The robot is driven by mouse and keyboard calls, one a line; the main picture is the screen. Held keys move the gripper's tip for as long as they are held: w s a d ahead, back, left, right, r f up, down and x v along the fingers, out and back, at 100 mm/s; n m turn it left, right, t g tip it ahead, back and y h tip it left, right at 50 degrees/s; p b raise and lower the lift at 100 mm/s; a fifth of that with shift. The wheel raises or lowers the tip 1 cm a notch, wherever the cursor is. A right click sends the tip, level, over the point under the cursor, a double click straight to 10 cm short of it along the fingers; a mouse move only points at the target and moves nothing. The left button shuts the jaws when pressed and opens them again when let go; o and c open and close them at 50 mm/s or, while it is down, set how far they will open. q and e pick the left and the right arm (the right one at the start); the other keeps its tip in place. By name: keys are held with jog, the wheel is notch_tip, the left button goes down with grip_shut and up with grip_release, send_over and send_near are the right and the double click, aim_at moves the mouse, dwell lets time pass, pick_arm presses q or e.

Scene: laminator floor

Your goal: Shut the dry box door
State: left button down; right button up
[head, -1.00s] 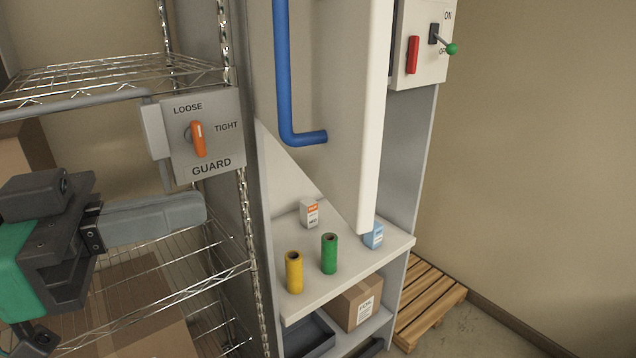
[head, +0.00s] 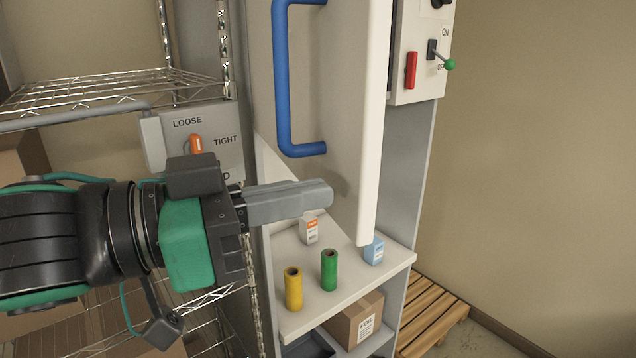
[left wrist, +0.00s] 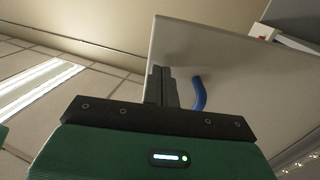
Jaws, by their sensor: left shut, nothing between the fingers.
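The dry box door (head: 350,130) is a white panel that stands open, swung out from the cabinet, with a blue bar handle (head: 283,80) on its face. Its lower edge hangs above the shelf. My left gripper (head: 330,194) is shut and empty, its fingers pointing right, just below the handle and in front of the door's lower part in the head view. In the left wrist view the closed fingers (left wrist: 162,86) lie against the view of the door (left wrist: 235,70), with the handle (left wrist: 199,93) right of them. I cannot tell whether they touch the door. My right gripper is not in view.
A shelf (head: 345,288) below the door holds a yellow roll (head: 293,288), a green roll (head: 329,270) and two small boxes. A wire rack (head: 110,85) and the GUARD switch panel (head: 215,135) stand left. A lever panel (head: 425,60) is at upper right, a pallet (head: 430,305) below.

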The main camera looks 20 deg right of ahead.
pick_arm(q)
jog(key=shift+w+d+p, duration=0.1)
jog(key=shift+d+p, duration=0.2)
jog(key=shift+d, duration=0.7)
